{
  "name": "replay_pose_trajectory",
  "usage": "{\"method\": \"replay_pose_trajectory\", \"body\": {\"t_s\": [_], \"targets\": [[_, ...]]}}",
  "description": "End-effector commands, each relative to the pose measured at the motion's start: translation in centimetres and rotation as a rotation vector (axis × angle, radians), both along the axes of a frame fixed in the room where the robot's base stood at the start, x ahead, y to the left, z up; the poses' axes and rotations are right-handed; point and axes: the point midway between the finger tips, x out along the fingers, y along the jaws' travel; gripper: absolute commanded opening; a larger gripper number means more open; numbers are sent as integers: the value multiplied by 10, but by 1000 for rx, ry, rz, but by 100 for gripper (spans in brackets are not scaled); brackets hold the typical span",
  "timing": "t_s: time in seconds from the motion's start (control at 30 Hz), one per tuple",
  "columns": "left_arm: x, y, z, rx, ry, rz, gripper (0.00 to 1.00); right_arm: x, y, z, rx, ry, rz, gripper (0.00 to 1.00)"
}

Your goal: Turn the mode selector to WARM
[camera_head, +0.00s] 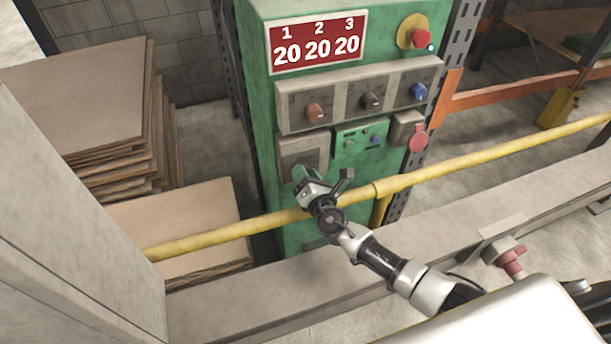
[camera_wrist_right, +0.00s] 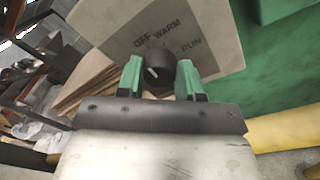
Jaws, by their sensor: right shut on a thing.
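The mode selector (camera_wrist_right: 156,67) is a black round knob with a short white mark, on a grey plate (camera_wrist_right: 120,35) printed OFF, WARM and RUN. The mark is on the knob's left part and slants up-left, nearer the OFF side than WARM or RUN. My right gripper (camera_wrist_right: 159,76) has its two green fingers on either side of the knob and is shut on it. In the head view, my right gripper (camera_head: 301,176) is at the lower left panel (camera_head: 296,148) of the green cabinet and hides the knob. My left gripper is not in view.
A yellow rail (camera_head: 455,170) runs across in front of the cabinet, with my right arm reaching over it. Above the selector are three other knobs, a red display (camera_head: 317,42) and a red button (camera_head: 421,38). Stacked boards (camera_head: 85,90) stand at left.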

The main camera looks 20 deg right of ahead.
Motion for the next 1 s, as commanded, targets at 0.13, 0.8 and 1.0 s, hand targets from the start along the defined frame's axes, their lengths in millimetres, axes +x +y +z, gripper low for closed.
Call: {"method": "replay_pose_trajectory", "body": {"t_s": [0.13,0.8,1.0], "targets": [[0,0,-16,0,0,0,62,0,0,-5,79,2,1,13],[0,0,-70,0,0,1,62,0,0,-4,600,20,0,13],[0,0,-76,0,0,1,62,0,0,-4,690,24,0,13]]}}
